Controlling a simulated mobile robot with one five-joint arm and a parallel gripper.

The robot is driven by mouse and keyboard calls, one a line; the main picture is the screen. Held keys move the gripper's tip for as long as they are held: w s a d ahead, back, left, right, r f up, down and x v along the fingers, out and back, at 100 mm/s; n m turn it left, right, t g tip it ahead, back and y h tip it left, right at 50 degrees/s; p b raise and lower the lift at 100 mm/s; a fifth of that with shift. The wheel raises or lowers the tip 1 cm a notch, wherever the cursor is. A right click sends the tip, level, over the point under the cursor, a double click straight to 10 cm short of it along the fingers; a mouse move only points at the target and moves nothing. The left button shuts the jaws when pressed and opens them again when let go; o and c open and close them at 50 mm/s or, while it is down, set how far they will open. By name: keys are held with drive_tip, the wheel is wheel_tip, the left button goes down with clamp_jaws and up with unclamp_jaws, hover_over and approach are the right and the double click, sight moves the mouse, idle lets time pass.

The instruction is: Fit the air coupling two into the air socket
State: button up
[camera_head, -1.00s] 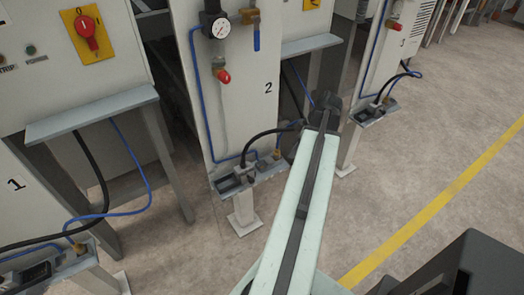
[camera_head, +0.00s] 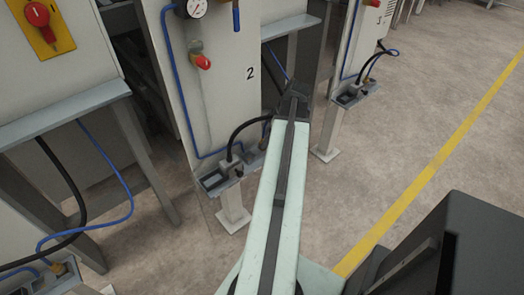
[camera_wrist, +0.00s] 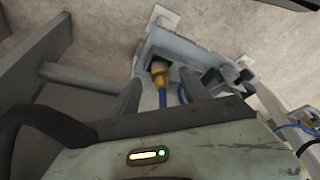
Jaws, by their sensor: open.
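The air coupling at station 2 is a brass fitting on a blue hose (camera_wrist: 163,97). In the wrist view the brass fitting (camera_wrist: 159,67) sits in the grey tray (camera_wrist: 190,47), between and beyond my fingertips. My gripper (camera_wrist: 160,86) is open and empty, one finger on each side of the hose. I cannot tell whether a finger touches it. In the head view my arm hides most of the coupling, and the dark gripper body (camera_head: 291,97) is right of the tray. A red-ended brass fitting (camera_head: 203,62), perhaps the air socket, is on the panel marked 2.
A black plug with a black cable (camera_head: 231,160) stands in the tray left of my arm. A blue line (camera_head: 178,92) runs down the panel. Station 3 has a similar tray (camera_head: 355,95). A grey bench and leg (camera_head: 145,150) are left. Open floor lies right.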

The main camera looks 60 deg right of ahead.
drive_tip(key=b+x, duration=0.1)
drive_tip(key=x, duration=0.2)
drive_tip(key=shift+s+b, duration=0.1)
drive_tip(key=shift+b, duration=0.2)
drive_tip(key=shift+r, duration=0.2)
clamp_jaws()
drive_tip(key=shift+p, duration=0.3)
wheel_tip(320, 180, up, 10)
drive_tip(key=p, duration=1)
